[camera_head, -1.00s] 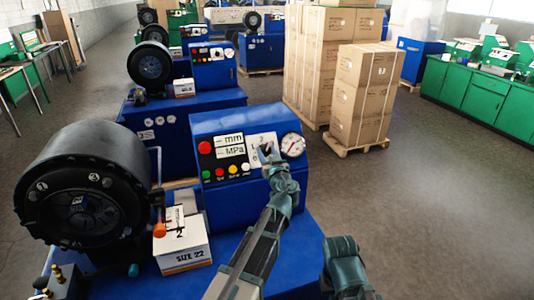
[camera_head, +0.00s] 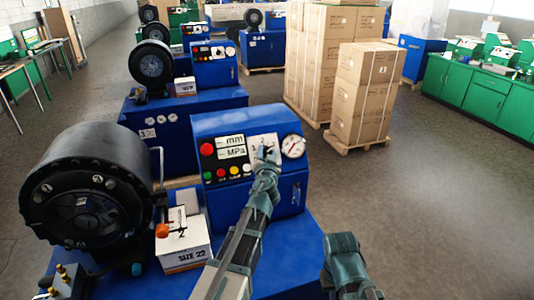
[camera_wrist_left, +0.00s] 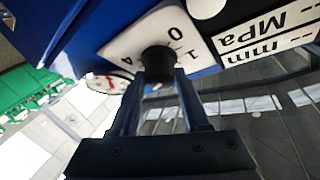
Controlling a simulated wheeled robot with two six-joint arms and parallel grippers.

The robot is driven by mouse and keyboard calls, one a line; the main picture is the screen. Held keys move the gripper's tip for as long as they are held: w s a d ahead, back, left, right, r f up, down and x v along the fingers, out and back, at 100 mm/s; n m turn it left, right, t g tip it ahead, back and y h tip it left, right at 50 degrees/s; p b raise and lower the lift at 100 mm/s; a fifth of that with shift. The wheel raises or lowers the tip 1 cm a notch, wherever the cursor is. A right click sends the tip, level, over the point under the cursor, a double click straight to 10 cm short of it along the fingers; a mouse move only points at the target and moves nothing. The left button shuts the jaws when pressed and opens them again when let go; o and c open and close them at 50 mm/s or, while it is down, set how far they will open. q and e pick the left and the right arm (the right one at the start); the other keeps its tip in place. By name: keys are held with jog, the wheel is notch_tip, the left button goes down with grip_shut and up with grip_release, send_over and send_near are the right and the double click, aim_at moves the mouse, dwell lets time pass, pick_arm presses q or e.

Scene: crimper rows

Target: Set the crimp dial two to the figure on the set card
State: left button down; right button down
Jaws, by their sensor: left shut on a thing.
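The crimp dial (camera_wrist_left: 158,60) is a dark knob on a white plate (camera_wrist_left: 186,36), with figures 0, 1 and 4 readable in the left wrist view. My left gripper (camera_wrist_left: 158,76) is shut on the knob; its fingers hide part of it. In the head view my left gripper (camera_head: 265,154) is at the dial plate (camera_head: 258,141) on the blue control box (camera_head: 240,125). The knob's pointer cannot be made out. My right gripper's fingers do not show.
The round gauge (camera_head: 293,146) sits right of the dial. Coloured buttons (camera_head: 221,173) and mm and MPa labels (camera_head: 232,146) sit to its left. A big black crimper head (camera_head: 85,195) stands at left. Stacked cartons (camera_head: 362,95) stand behind, with open floor at right.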

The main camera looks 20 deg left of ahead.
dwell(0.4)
pick_arm(q)
jog(key=shift+c, duration=1.9)
grip_release()
jog(key=shift+s, duration=0.1)
